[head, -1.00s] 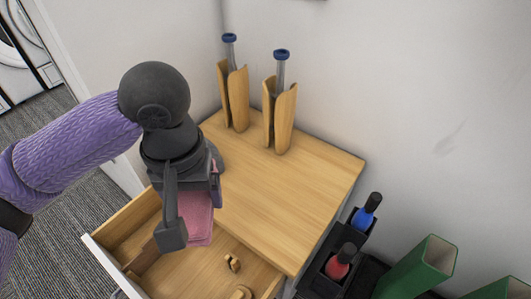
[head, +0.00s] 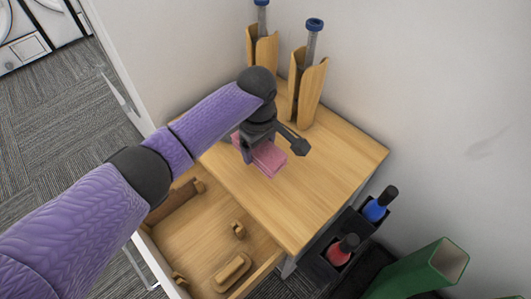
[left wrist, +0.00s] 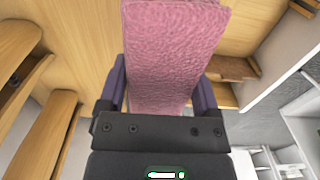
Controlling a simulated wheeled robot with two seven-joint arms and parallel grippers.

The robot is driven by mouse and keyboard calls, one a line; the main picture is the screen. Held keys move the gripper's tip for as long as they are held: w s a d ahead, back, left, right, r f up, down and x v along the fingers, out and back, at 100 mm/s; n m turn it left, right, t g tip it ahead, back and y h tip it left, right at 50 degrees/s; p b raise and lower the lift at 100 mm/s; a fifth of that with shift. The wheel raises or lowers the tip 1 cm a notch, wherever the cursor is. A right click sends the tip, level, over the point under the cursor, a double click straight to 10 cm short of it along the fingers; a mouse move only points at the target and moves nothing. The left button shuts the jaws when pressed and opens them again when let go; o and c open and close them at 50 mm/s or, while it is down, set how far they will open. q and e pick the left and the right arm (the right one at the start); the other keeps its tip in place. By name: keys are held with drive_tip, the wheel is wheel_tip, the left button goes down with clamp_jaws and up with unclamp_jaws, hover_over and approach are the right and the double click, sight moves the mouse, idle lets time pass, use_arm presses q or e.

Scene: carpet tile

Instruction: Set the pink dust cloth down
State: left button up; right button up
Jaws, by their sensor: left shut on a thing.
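The pink dust cloth (head: 269,160) is a folded, textured pad held in my left gripper (head: 272,153), over the wooden cabinet top (head: 310,190). In the left wrist view the cloth (left wrist: 172,55) stretches out between the two fingers, which are shut on it. I cannot tell whether the cloth touches the cabinet top. The gripper and wrist hide part of the cloth in the head view. My right gripper is not in view.
An open drawer (head: 205,238) below holds several small wooden pieces. Two wooden holders (head: 262,48) (head: 308,92) with blue-capped tubes stand at the back. A black rack (head: 322,268) with red and blue bottles and a green box (head: 425,268) are at right. The cabinet top's front right is clear.

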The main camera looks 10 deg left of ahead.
use_arm(q)
wheel_tip(320, 180, down, 5)
drive_tip(key=shift+f+b, duration=0.1)
drive_tip(key=shift+b, duration=1.15)
drive_tip(key=shift+f+b, duration=0.4)
drive_tip(key=shift+f, duration=0.05)
drive_tip(key=shift+r, duration=0.1)
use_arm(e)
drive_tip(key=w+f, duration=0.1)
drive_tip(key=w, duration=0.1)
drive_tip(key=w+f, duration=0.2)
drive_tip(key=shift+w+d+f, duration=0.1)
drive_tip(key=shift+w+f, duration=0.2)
